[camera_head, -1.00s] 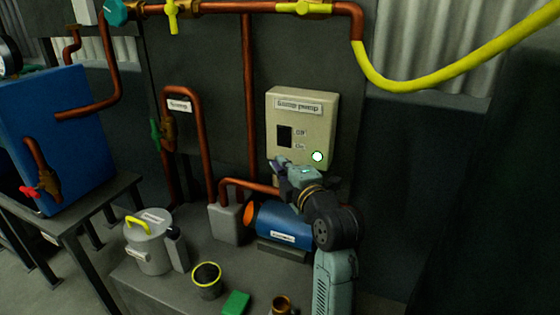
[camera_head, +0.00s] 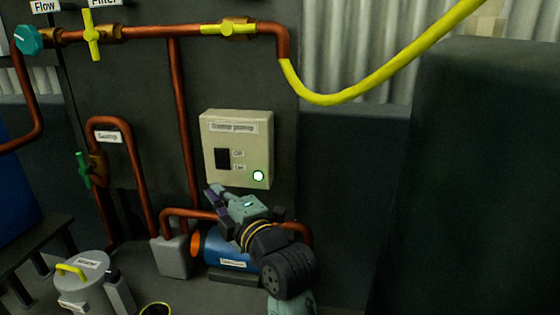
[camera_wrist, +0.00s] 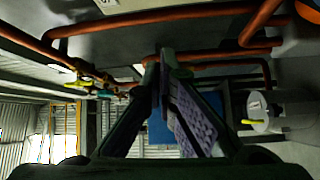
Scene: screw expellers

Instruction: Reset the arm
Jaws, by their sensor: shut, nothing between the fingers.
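My gripper (camera_head: 214,193) is in the lower middle of the head view, in front of the lower part of the sump pump switch box. It is shut and empty. In the wrist view my gripper (camera_wrist: 163,60) shows its two fingers meeting at the tips. My arm is bent, with its dark wrist joints to the lower right of the gripper. The cream sump pump box (camera_head: 236,140) has a dark switch and a lit green-white lamp (camera_head: 258,175).
A blue pump (camera_head: 228,248) sits behind and below my arm. A grey canister (camera_head: 82,280) with a yellow handle stands at the lower left. Copper pipes (camera_head: 182,110) and a yellow hose (camera_head: 375,92) run along the wall. A dark block (camera_head: 485,180) fills the right.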

